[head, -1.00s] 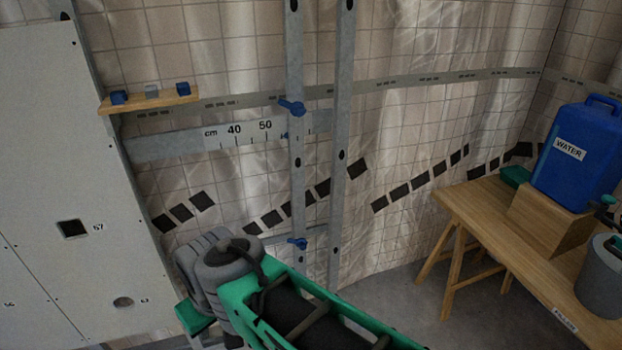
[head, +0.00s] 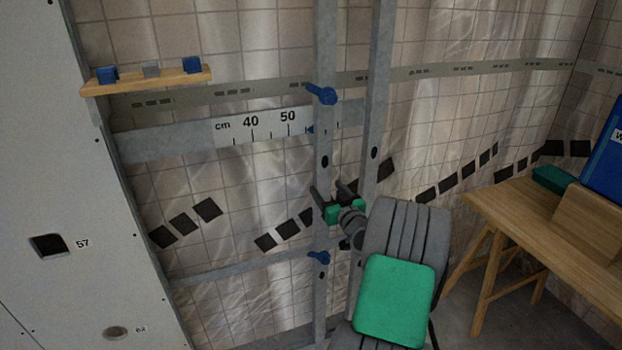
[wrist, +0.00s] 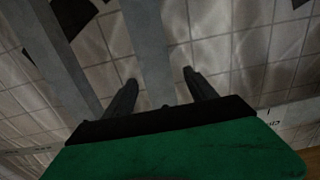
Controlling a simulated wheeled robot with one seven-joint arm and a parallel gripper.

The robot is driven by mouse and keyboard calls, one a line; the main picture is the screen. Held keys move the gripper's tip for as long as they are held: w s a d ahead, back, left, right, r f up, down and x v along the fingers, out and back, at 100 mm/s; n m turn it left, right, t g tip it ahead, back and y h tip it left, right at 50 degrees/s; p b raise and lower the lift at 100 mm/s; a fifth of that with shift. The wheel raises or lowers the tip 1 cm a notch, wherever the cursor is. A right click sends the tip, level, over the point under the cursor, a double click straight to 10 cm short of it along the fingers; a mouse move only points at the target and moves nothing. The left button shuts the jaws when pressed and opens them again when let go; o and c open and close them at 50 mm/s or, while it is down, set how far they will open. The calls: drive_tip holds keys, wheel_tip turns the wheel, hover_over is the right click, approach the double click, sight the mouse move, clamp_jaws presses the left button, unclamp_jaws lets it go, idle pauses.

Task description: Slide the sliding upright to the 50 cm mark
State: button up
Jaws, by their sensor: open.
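The sliding upright (head: 324,165) is a grey vertical post with a blue knob (head: 321,94) above and another blue knob (head: 318,257) below. The scale plate (head: 262,125) shows 40 and 50. My gripper (head: 327,188) is open at the upright, between the two knobs. In the wrist view my gripper (wrist: 161,84) has one finger on each side of the sliding upright (wrist: 150,45), with gaps. Whether the fingers reach fully past it I cannot tell.
A second grey post (head: 374,110) stands just right of the sliding upright. A wooden shelf (head: 150,79) with small blocks is at the upper left, beside a pale panel (head: 70,180). A wooden table (head: 540,225) stands at the right.

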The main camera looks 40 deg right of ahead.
drive_tip(key=shift+w+d+f, duration=0.3)
drive_tip(key=shift+w, duration=0.15)
drive_tip(key=shift+w+d+r, duration=0.1)
drive_tip(key=shift+w, duration=0.1)
drive_tip(key=p+x, duration=0.1)
drive_tip(key=x, duration=0.6)
drive_tip(key=shift+w, duration=0.1)
drive_tip(key=shift+c, duration=0.3)
clamp_jaws()
